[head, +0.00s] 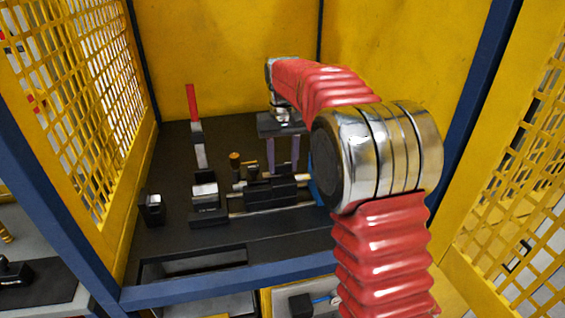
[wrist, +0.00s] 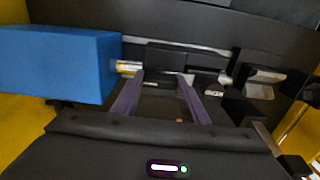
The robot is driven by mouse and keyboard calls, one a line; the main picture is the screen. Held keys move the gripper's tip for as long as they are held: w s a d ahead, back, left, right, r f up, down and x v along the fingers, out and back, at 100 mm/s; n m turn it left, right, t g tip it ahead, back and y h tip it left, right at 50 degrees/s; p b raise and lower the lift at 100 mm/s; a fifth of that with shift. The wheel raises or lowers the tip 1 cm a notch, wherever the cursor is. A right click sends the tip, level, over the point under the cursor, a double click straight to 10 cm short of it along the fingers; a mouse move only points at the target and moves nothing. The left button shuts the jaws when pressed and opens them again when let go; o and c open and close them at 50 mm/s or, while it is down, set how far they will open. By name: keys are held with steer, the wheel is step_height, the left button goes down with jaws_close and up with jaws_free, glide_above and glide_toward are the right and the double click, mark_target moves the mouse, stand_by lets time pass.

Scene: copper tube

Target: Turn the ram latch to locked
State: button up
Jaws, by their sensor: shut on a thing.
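My gripper (head: 283,168) points down over the black bench, its two purple fingers reaching behind a black block. In the wrist view my gripper (wrist: 160,82) has its fingers apart, closed on a small dark part between the tips, which I take for the ram latch (wrist: 168,78). The part is small and dark, and its locked or unlocked angle cannot be told. The black block (head: 270,191) sits on metal rods. A blue block (wrist: 60,62) lies left of the fingers in the wrist view, with a short metal rod at its right side.
A red-handled lever (head: 192,103) stands upright at the left of the bench. A brass-coloured knob (head: 235,160) stands left of the fingers. A small black block (head: 151,208) sits near the left edge. Yellow walls and mesh panels enclose the bench.

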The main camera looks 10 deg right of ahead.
mark_target(283, 163)
steer(key=o, duration=1.1)
step_height(283, 163, up, 14)
steer(key=shift+f, duration=0.15)
steer(key=shift+w, duration=0.1)
